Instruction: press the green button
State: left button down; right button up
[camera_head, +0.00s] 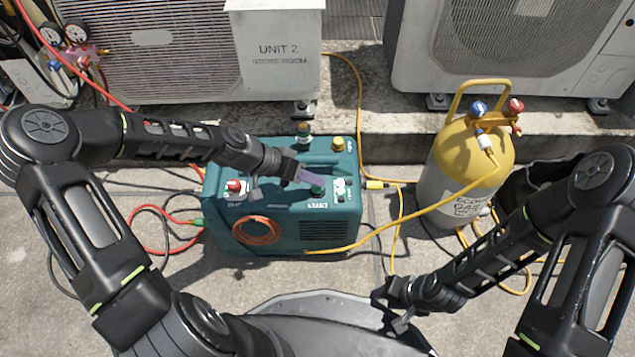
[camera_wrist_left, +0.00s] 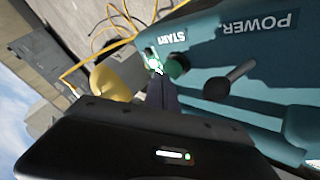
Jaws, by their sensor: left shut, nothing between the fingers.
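The green button (camera_head: 318,190) is on top of the teal machine (camera_head: 285,213), just above the START label. It also shows in the left wrist view (camera_wrist_left: 179,66), upside down beside the word START. My left gripper (camera_head: 311,181) is shut and empty, with its fingertips right at the green button from the left. In the left wrist view the fingers (camera_wrist_left: 163,88) point toward the button's edge; I cannot tell whether they touch it. My right gripper (camera_head: 394,308) hangs low, away from the machine, with its fingers apart.
A red button (camera_head: 235,186) is at the machine's left end and a yellow knob (camera_head: 338,144) at its back. A black lever (camera_wrist_left: 229,82) stands near the green button. A yellow gas cylinder (camera_head: 464,165) stands at right; hoses cross the ground.

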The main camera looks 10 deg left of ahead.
aim_at(314, 188)
pick_arm(q)
jog(key=shift+r, duration=0.45)
jog(key=shift+r+p, duration=0.1)
jog(key=shift+p, duration=0.2)
notch_tip(314, 188, up, 5)
jog(key=p, duration=0.4)
dwell(0.7)
